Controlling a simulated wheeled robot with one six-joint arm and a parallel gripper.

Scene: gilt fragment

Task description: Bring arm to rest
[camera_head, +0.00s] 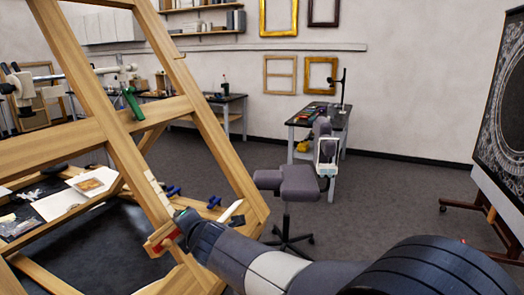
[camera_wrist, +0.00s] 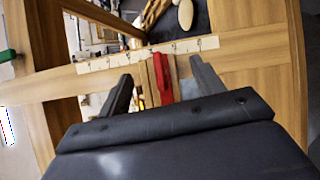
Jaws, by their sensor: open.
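My arm (camera_head: 265,262) reaches from the lower right to the wooden frame (camera_head: 120,150). My gripper (camera_head: 185,222) is at its slanted beam, small and partly hidden by my arm in the head view. In the wrist view my gripper (camera_wrist: 160,70) has its two dark fingers spread apart. A red piece (camera_wrist: 161,78) and a thin wooden piece (camera_wrist: 150,82) show between the fingers, against the beam. The red piece also shows in the head view (camera_head: 170,236). I cannot tell whether the fingers touch anything.
A pale strip (camera_wrist: 100,64) with small hooks crosses the beam beyond my fingers. A dark panel on a stand (camera_head: 500,120) is at far right. Grey floor (camera_head: 400,195) between them is clear.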

